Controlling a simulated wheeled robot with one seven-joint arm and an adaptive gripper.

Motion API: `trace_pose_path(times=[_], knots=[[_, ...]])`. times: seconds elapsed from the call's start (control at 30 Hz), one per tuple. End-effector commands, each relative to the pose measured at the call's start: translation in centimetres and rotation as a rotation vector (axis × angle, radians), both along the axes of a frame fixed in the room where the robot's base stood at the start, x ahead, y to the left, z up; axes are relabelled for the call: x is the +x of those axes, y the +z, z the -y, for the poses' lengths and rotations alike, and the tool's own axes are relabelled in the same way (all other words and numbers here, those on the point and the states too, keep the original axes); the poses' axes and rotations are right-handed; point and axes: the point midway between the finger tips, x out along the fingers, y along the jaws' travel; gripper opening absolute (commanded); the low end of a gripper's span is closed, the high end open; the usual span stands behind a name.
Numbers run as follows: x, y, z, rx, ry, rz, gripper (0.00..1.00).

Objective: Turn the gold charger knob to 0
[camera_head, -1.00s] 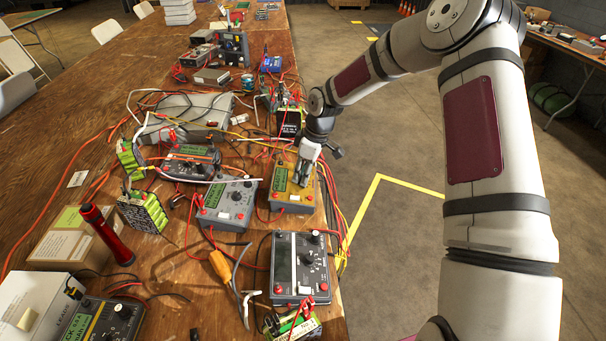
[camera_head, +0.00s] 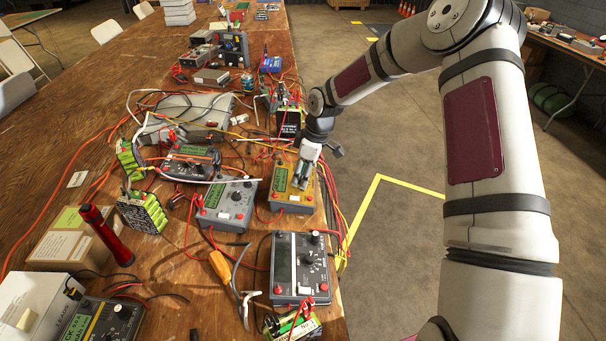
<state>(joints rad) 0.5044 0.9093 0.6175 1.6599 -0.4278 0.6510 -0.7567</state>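The gold charger (camera_head: 284,194) sits near the right edge of the wooden table, with a green screen (camera_head: 279,179) on its left part. My gripper (camera_head: 302,181) points down over the right part of the gold charger, where its knob would be. The gripper covers the knob, so I cannot see the knob or its setting. The fingers look close together at the charger's face, but they are too small to tell whether they are shut on the knob.
A grey charger (camera_head: 226,205) stands just left of the gold one, and a dark-faced charger (camera_head: 299,265) stands in front. Red and yellow wires (camera_head: 336,215) run along the table edge. A black battery (camera_head: 289,122) stands behind. Open floor lies to the right.

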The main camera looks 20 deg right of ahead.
Motion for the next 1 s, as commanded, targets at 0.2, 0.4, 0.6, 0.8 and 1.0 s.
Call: trace_pose_path(times=[0.2,0.4,0.6,0.8,1.0], knots=[[0.0,0.7,0.2,-0.001,-0.001,0.003,0.38],[-0.2,3.8,0.9,-0.002,-0.003,0.004,0.38],[-0.6,7.8,1.8,-0.003,-0.002,0.004,0.38],[-0.9,10.6,2.4,-0.001,-0.001,0.001,0.38],[-1.0,11.7,2.5,0.0,0.0,0.0,0.38]])
